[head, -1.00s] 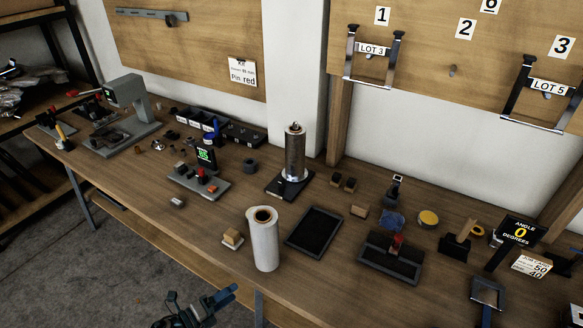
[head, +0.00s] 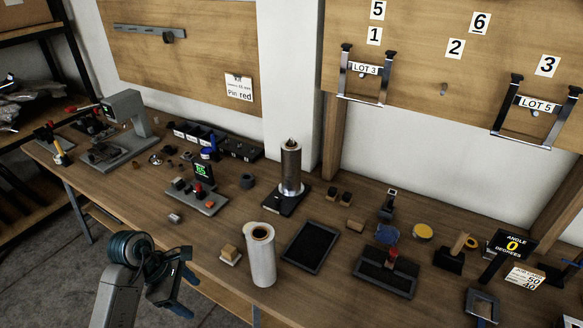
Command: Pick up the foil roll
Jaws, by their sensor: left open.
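The foil roll (head: 261,258) looks like the pale, upright cylinder with a brown core, standing near the front edge of the workbench. My left gripper (head: 186,290) is at the lower left, in front of the bench edge and to the left of the roll. Its blue-tipped fingers are apart, with nothing between them. A clear gap separates it from the roll. My right gripper is out of view.
A small tan block (head: 230,253) stands just left of the roll, and a black tray (head: 310,246) lies to its right. Behind are a metal cylinder on a dark base (head: 291,168) and a device with a green display (head: 203,176). The workbench (head: 130,194) has bare wood at front left.

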